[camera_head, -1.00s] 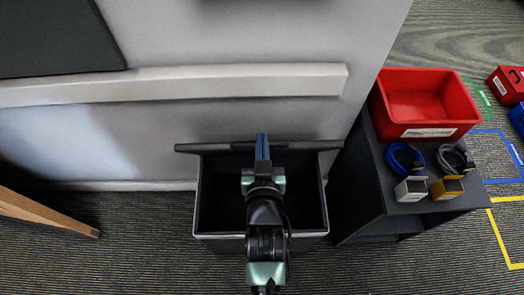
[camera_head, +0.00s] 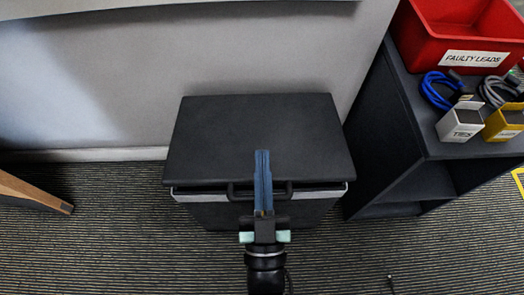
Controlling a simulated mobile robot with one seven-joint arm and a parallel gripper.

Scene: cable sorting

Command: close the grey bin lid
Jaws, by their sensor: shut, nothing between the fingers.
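The grey bin (camera_head: 225,213) stands on the carpet against the wall. Its dark grey lid (camera_head: 255,120) lies flat over the top and covers the opening. A thin pale rim strip shows under the lid's front edge, and a handle shows at the front middle. My gripper (camera_head: 262,155) is shut and empty, with its blue fingers over the front middle of the lid. Whether the fingertips touch the lid I cannot tell. The inside of the bin is hidden.
A dark shelf unit (camera_head: 385,150) stands close on the right. On it are a red bin (camera_head: 455,20) labelled "FAULTY LEADS", a blue cable (camera_head: 436,92), a grey cable (camera_head: 495,92), a white box (camera_head: 460,123) and a yellow box (camera_head: 503,122). A wooden piece (camera_head: 35,193) lies at left.

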